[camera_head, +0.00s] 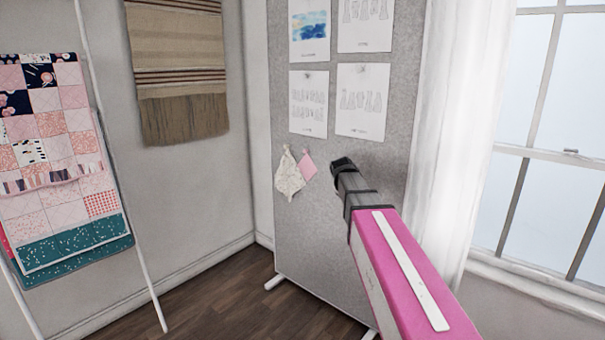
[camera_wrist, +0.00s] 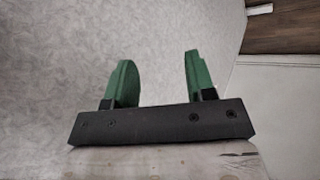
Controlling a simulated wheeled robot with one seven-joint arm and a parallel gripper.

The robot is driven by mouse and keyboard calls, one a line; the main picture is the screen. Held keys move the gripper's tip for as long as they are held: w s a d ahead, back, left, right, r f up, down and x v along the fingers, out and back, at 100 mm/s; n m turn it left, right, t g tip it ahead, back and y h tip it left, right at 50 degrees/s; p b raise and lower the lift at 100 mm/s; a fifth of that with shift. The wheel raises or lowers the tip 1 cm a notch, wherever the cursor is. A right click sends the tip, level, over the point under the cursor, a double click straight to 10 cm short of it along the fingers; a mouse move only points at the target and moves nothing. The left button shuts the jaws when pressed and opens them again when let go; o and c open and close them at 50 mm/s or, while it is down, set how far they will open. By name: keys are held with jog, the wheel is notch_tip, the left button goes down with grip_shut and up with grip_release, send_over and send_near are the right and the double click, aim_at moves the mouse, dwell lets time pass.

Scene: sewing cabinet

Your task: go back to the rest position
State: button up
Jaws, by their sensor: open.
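My gripper (camera_wrist: 160,82) shows in the wrist view with two green fingers spread apart on a black mount. It is open, with nothing between the fingers. Behind the fingers is a pale, mottled grey surface. In the head view, my pink and grey arm reaches up from the lower right toward the grey pin board. The fingers cannot be made out in the head view.
A grey pin board (camera_head: 389,89) with paper sheets and two fabric scraps stands ahead. A white curtain (camera_head: 455,130) and window (camera_head: 540,120) are on the right. A quilt rack with a patchwork quilt (camera_head: 60,160) stands left. A woven hanging (camera_head: 180,65) is on the wall. Wooden floor (camera_head: 235,310) is clear.

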jog(key=s+f+m+g+y, duration=0.3)
jog(key=s+f+m+g, duration=0.2)
jog(key=s+f, duration=2)
jog(key=shift+s+y, duration=0.4)
jog(key=shift+s, duration=0.35)
